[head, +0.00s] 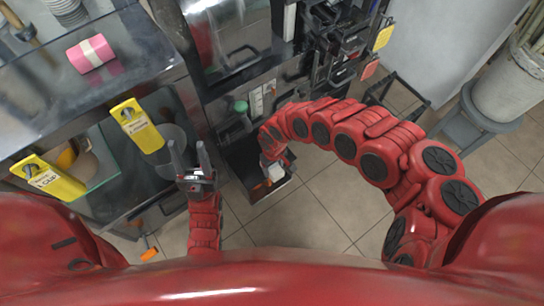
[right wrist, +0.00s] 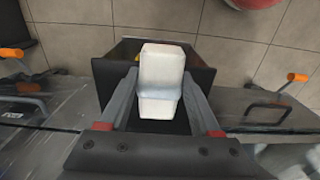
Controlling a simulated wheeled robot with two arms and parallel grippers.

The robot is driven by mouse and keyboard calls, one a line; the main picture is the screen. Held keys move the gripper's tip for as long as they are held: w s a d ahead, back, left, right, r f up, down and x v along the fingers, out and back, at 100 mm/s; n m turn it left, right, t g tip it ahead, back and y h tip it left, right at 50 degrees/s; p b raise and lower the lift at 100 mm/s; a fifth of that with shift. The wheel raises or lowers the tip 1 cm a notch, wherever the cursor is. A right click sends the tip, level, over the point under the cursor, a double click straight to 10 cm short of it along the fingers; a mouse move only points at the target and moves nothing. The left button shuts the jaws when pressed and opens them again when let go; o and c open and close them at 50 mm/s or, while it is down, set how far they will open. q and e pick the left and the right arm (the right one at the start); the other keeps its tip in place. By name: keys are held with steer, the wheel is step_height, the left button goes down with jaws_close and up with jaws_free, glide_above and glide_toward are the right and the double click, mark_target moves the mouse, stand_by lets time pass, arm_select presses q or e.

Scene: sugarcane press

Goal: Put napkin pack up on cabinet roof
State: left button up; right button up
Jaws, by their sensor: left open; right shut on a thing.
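A white pack with a pale band (right wrist: 160,72), which looks like the napkin pack, is between the fingers of my right gripper (right wrist: 160,92). The gripper is shut on it. In the head view the pack (head: 271,172) shows only in small part, above an open dark drawer (head: 247,189). A pink pack with a pale band (head: 91,54) lies on the steel cabinet top (head: 130,35) at the upper left. My left gripper (head: 189,152) is open and empty, in front of the left cabinet. I cannot tell which surface is the cabinet roof.
Two yellow tags (head: 137,125) hang at the left cabinet's front edge. A dark machine (head: 345,40) stands at the back. A grey stool (head: 470,125) with a pale bucket (head: 508,85) is at the right. The tiled floor (head: 310,215) is clear in the middle.

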steer(key=w, duration=0.2)
steer(key=w+b, duration=0.1)
steer(key=w, duration=0.3)
steer(key=shift+w+a+f+b, duration=0.25)
steer(key=shift+w+f+b, duration=0.1)
steer(key=shift+b, duration=0.05)
step_height(320, 180, down, 3)
steer(key=shift+w+f+b, duration=0.1)
steer(key=shift+f+b, duration=0.1)
steer(key=shift+b, duration=0.5)
steer(key=shift+f, duration=0.2)
steer(key=o, duration=1.4)
steer(key=shift+r, duration=0.1)
steer(key=shift+o, duration=0.2)
